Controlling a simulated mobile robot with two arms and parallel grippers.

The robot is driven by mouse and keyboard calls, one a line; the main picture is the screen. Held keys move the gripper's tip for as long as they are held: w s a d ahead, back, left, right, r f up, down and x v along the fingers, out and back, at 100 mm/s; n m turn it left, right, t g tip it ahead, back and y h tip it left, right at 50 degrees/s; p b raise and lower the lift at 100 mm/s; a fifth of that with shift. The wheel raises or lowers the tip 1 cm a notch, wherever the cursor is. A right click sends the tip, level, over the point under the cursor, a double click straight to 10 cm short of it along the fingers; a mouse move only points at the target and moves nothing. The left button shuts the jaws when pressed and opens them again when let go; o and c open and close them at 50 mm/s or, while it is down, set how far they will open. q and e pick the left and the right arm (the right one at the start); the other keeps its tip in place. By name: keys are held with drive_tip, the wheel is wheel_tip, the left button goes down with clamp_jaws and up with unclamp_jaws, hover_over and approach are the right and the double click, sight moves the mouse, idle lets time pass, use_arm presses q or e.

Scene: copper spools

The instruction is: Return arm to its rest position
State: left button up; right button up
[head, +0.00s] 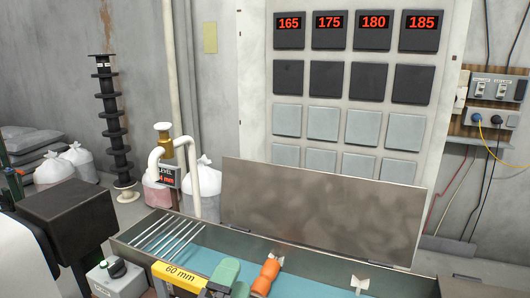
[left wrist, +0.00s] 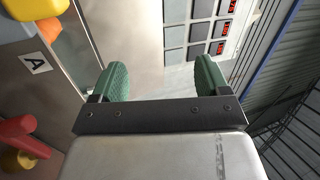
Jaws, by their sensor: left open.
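My left gripper (head: 218,282) shows at the bottom middle of the head view, over the front of the blue-filled trough (head: 305,256). Its green finger pads also show in the left wrist view (left wrist: 162,78). They are spread apart with nothing between them. Past the pads, that view shows a metal surface and the panel with red displays, turned sideways. Most of my left arm is hidden below the head view. My right gripper is not in view.
The trough has a raised brushed-metal lid (head: 322,210) and a rack of metal bars (head: 168,238). An orange object (head: 265,276) is just right of the gripper. A knob box (head: 118,277) stands farther left.

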use_arm(q)
drive_tip(key=s+a+f+n+g+y, duration=0.3)
drive_tip(key=a+f+n+g+y, duration=0.15)
drive_tip(key=f+n, duration=0.2)
drive_tip(key=s+a+f+n+g+y, duration=0.3)
drive_tip(key=a+f+n, duration=0.3)
drive_tip(key=f, duration=0.2)
drive_tip(key=s+a+f+n+g, duration=0.25)
drive_tip(key=s+f+g, duration=0.25)
drive_tip(key=s, duration=0.3)
drive_tip(key=s+a+f+n+g, duration=0.2)
drive_tip(key=s+f+n+g, duration=0.25)
drive_tip(key=s, duration=0.45)
wheel_tip(320, 180, down, 26)
drive_tip(key=g, duration=0.1)
drive_tip(key=s+a+f+g, duration=0.1)
drive_tip(key=s+a+f, duration=0.2)
drive_tip(key=s+f, duration=1.3)
drive_tip(key=shift+s+m, duration=0.35)
drive_tip(key=shift+s, duration=0.1)
